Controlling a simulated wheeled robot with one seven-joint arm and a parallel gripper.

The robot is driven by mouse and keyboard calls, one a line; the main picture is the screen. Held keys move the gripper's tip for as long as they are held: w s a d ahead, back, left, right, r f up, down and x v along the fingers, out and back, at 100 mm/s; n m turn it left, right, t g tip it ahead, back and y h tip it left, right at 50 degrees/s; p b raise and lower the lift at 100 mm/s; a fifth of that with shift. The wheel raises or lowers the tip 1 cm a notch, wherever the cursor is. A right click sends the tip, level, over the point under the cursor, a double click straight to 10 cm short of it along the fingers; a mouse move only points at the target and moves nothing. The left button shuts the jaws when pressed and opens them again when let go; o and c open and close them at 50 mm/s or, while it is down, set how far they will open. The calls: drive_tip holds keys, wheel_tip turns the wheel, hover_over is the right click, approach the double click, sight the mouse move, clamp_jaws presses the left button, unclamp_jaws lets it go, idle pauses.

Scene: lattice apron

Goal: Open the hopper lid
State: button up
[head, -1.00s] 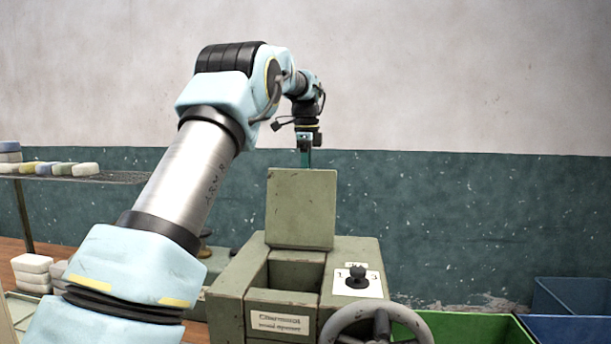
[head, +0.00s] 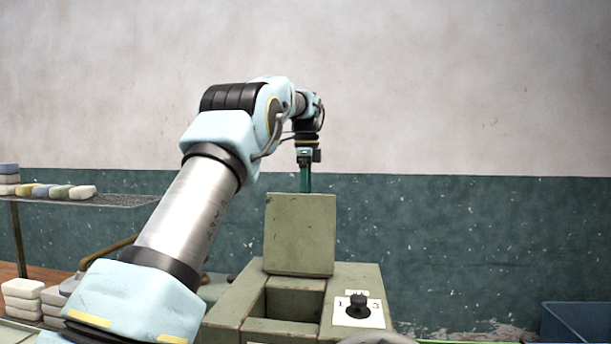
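The hopper lid (head: 299,235) is a flat olive-green panel. It stands raised, nearly upright, at the back of the green machine (head: 238,308). In front of it the hopper opening (head: 290,303) shows as an uncovered recess. My gripper (head: 305,186) points down above and behind the lid's top edge. Its lower tips are hidden behind the lid or end at its edge, so I cannot tell whether it touches the lid or how its fingers stand.
A black knob (head: 358,304) sits on a white numbered plate right of the opening. A handwheel's rim (head: 375,339) shows at the bottom edge. A rack (head: 110,200) with soap-like blocks stands left. A blue bin (head: 580,322) is at lower right. The wall is behind.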

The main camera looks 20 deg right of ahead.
wheel_tip(320, 180, up, 8)
drive_tip(key=shift+s+a+f, duration=0.15)
drive_tip(key=shift+f, duration=0.1)
idle(0.5)
